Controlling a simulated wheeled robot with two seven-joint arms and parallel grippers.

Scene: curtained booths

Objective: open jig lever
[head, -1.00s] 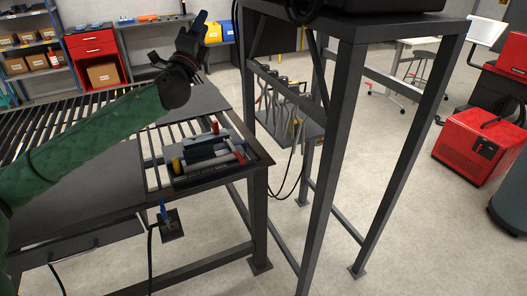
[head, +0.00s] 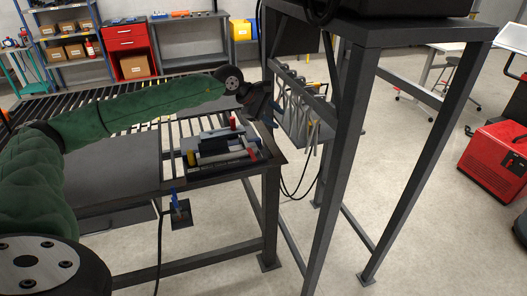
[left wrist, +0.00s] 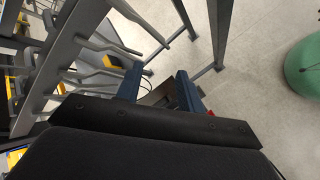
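The jig (head: 213,146) sits on the near right corner of the slatted table. It is a grey and black block with a red-tipped upright handle (head: 233,122), a light bar with a red end and a yellow end. Which part is the lever I cannot tell for certain. My left gripper (head: 272,108) hangs above and to the right of the jig, past the table's edge, touching nothing. In the left wrist view its two blue fingers (left wrist: 160,88) stand apart and empty. A small red tip (left wrist: 211,113) shows beside the right finger. My right gripper is out of view.
A cable hangs below. A blue-handled item (head: 178,207) sits below the table's front edge.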

